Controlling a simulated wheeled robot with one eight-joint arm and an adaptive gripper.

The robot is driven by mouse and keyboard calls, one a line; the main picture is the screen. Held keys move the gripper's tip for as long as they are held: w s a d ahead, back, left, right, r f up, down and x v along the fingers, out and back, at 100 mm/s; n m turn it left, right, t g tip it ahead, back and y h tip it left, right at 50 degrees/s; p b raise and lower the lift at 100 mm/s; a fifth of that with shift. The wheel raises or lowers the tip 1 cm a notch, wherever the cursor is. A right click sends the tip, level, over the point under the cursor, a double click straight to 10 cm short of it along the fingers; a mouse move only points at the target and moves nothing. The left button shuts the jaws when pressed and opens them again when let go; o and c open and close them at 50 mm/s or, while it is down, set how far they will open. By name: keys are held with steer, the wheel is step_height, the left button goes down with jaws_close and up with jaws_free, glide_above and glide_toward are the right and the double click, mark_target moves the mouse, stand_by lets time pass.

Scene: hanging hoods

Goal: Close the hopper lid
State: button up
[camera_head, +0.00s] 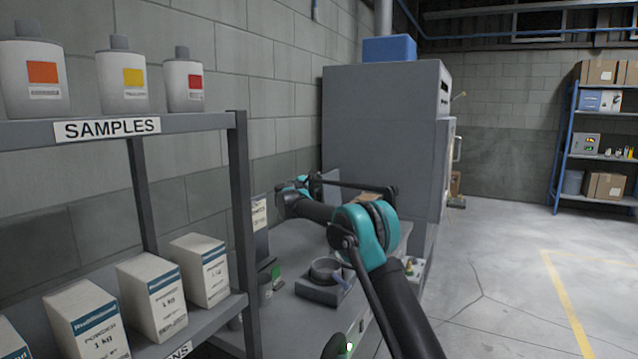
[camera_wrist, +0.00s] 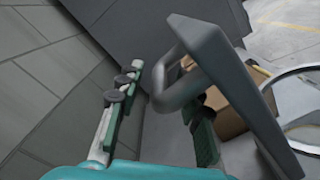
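In the wrist view a dark grey flat plate with a U-shaped handle (camera_wrist: 178,92), which looks like the hopper lid (camera_wrist: 232,75), stands steeply tilted in front of my gripper (camera_wrist: 165,98). My gripper's two fingers are apart, and the handle shows between and ahead of them. I cannot tell whether either finger touches it. A thin pale ring (camera_wrist: 268,82) at the right is partly behind the plate; I cannot tell if it is the hopper's rim. In the head view my gripper (camera_head: 300,184) is over the back of the bench, small and partly hidden by my arm.
A grey cabinet (camera_head: 380,120) stands behind the bench (camera_head: 298,232). A round dish on a grey block (camera_head: 322,290) sits on the bench. A cardboard box (camera_wrist: 228,112) is behind the lid. The samples shelf (camera_head: 190,124) with bottles and powder boxes is at left. Floor at right is clear.

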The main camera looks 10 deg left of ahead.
jaws_close()
steer(key=shift+d+r, duration=0.1)
steer(key=shift+r, duration=0.1)
stand_by(0.7)
